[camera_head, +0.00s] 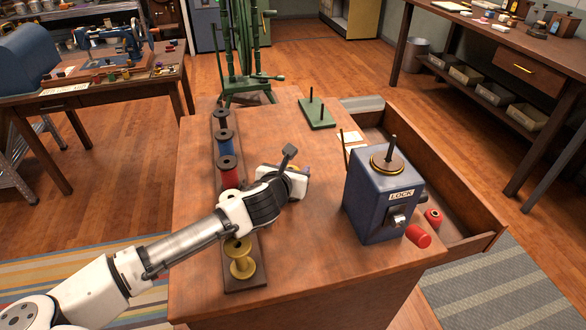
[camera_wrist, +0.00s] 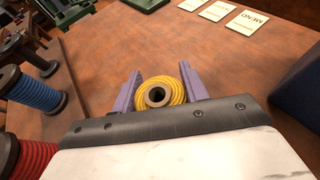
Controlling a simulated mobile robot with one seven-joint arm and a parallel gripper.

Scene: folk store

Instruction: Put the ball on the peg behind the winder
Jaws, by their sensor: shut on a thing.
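In the head view my gripper (camera_head: 297,170) is over the table, left of the winder, and mostly hides the ball. The winder (camera_head: 378,200) is a dark blue box marked LOCK, with a round plate and spindle on top. Beyond it stands a green base (camera_head: 317,118) with two upright dark pegs (camera_head: 323,108); both look bare. A thin rod rises beside the winder's back left edge.
A rack (camera_head: 246,281) of several spools runs along the table's left, under my arm. An open drawer (camera_head: 470,215) juts out at right, with a red spool (camera_head: 433,217) in it. Cards (camera_wrist: 245,22) lie near the green base. A green wheel (camera_head: 243,50) stands behind.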

